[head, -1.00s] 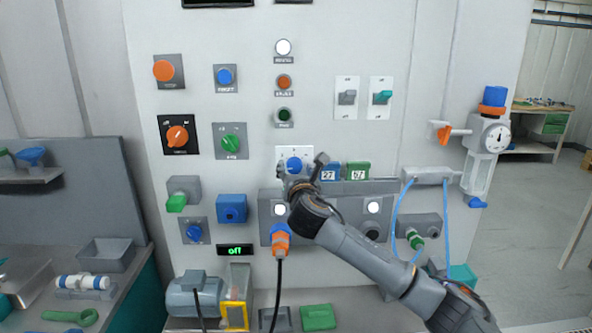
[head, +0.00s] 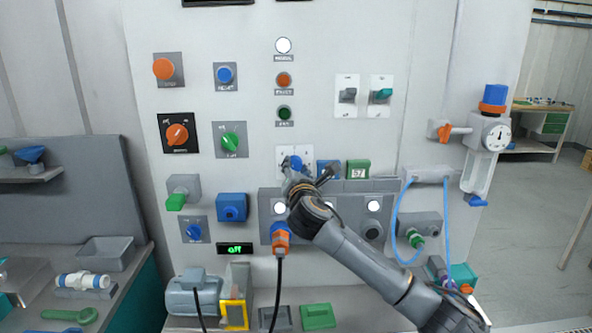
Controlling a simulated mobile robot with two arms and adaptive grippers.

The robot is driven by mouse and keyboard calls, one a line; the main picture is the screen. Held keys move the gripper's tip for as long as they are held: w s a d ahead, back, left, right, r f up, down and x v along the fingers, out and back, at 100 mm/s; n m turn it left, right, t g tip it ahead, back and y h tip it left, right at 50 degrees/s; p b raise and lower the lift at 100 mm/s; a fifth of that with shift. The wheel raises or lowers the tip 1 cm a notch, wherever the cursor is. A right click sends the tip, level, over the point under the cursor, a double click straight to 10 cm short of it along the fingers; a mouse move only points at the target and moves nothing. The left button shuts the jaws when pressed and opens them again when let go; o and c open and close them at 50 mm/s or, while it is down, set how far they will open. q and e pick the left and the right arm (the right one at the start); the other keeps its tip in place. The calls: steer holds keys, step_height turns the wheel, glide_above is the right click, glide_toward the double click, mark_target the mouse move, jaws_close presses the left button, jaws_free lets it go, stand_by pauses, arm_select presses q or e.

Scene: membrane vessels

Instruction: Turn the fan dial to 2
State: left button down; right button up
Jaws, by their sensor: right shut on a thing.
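A blue dial (head: 296,162) sits on a white plate (head: 282,154) in the middle of the panel. I take it for the fan dial, though its markings are too small to read. My right gripper (head: 291,168) is at this dial, shut on it, and covers much of it. The dial's pointer and setting are hidden. My right arm comes in from the lower right. My left gripper is not in view.
Other dials stand to the left: an orange one (head: 177,134), a green one (head: 230,141) and a small blue one (head: 194,231). A small display (head: 235,249) reads "off". Toggle switches (head: 348,95) are at upper right. An orange plug (head: 281,240) hangs below.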

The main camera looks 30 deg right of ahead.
steer(key=m+b, duration=0.1)
steer(key=m, duration=0.4)
steer(key=shift+f+m+h, duration=0.15)
steer(key=shift+m+h, duration=0.25)
stand_by(0.3)
steer(key=o, duration=1.2)
steer(key=v, duration=1.2)
